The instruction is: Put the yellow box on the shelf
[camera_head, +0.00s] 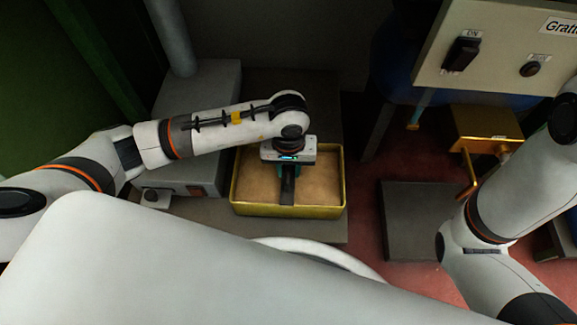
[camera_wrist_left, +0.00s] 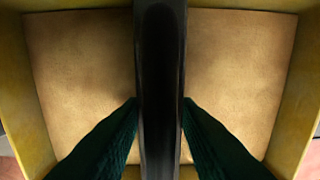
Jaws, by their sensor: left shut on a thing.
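The yellow box (camera_head: 335,211) is an open rectangular tray with yellow walls and a tan inside, with a dark bar (camera_head: 287,190) across its middle. In the left wrist view the yellow box (camera_wrist_left: 17,75) fills the frame, and the dark bar (camera_wrist_left: 160,70) runs down the centre. My left gripper (camera_head: 287,186) points down over the box and is shut on the bar. In the wrist view its green fingers (camera_wrist_left: 160,125) press the bar from both sides. My right gripper is not in view. I cannot tell which surface is the shelf.
A dark grey slab (camera_head: 318,229) lies around and under the box; contact is unclear. A grey block (camera_head: 195,120) stands to its left. On the right are a control panel (camera_head: 490,50) with a black switch, a brass-coloured box (camera_head: 485,125) and a dark low block (camera_head: 415,215) on red floor.

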